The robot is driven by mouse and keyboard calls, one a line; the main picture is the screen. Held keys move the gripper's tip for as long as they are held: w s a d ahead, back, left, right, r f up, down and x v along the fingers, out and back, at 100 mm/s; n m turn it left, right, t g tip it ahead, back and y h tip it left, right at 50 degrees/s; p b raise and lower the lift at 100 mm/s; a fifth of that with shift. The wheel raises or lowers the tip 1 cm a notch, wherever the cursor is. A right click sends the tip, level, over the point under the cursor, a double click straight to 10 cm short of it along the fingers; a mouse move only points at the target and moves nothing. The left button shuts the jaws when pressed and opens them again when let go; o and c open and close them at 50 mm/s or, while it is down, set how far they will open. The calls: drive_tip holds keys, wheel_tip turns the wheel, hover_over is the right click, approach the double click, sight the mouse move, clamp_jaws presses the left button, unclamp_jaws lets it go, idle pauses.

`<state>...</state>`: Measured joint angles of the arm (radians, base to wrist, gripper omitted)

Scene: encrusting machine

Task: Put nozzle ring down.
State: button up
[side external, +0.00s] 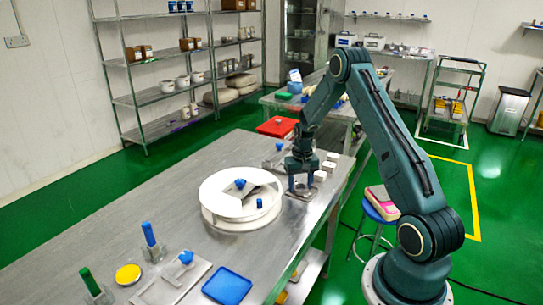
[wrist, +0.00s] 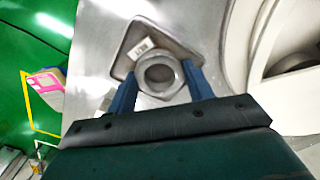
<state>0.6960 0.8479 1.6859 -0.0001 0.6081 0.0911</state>
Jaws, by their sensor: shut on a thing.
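The nozzle ring (wrist: 160,91) is a grey metal ring with a dark round opening. It sits between the two blue fingers of my gripper (wrist: 160,70), which are shut on it. Behind it in the wrist view is a shallow metal tray (wrist: 126,62) with a small white label (wrist: 141,47). I cannot tell whether the ring touches the tray. In the side view my gripper (side external: 301,190) points down, low over the same tray (side external: 312,197) on the steel table, and the ring is not clearly visible there.
A round white machine part (side external: 222,211) with blue knobs stands just left of my gripper; its curved wall also shows in the wrist view (wrist: 245,70). Small white blocks (side external: 320,176) stand close on the right.

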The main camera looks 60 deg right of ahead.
drive_tip(key=shift+f, duration=0.1)
drive_tip(key=o, duration=0.8)
drive_tip(key=shift+c, duration=0.2)
wheel_tip(320, 180, up, 12)
idle(0.6)
